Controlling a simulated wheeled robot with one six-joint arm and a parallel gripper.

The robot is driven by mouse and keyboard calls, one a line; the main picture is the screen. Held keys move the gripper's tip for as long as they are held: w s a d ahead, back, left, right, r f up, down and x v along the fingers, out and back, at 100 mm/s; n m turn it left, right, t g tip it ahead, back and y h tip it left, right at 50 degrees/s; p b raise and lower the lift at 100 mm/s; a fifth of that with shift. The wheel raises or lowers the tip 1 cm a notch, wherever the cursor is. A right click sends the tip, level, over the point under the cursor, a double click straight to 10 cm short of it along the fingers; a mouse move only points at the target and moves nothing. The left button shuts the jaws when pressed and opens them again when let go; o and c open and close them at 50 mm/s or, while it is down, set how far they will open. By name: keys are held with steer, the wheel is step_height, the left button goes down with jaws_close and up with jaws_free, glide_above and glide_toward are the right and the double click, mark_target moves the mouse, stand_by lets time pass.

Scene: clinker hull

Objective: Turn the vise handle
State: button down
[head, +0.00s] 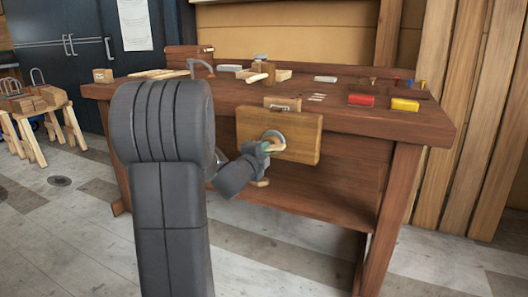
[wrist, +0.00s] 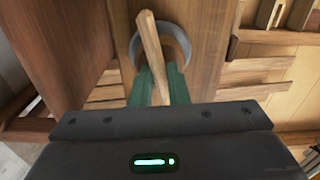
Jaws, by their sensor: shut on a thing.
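The vise is a wooden jaw block (head: 302,140) on the front of the workbench, with a grey metal ring (head: 273,140) at its face. The ring also shows in the wrist view (wrist: 178,44). The vise handle (wrist: 151,52) is a light wooden bar that crosses in front of the ring and runs down between my fingers. My gripper (wrist: 160,85) has green fingers, shut on the handle. In the head view my gripper (head: 264,148) is at the vise face, and it hides much of the handle there.
The workbench top (head: 400,118) holds a red box (head: 361,100), a yellow box (head: 405,104) and several wooden pieces and tools. A low sawhorse table (head: 38,112) with wood blocks stands at the left. The floor (head: 85,215) left of the bench is open.

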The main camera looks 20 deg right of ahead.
steer(key=shift+f, duration=0.25)
steer(key=c, duration=1.7)
jaws_free()
steer(key=shift+s, duration=0.1)
steer(key=shift+o, duration=1.2)
steer(key=shift+r, duration=0.15)
steer(key=shift+a, duration=0.1)
steer(key=p+v, duration=0.2)
steer(key=v, duration=1.1)
steer(key=shift+s+a, duration=0.25)
steer(key=shift+s, duration=0.05)
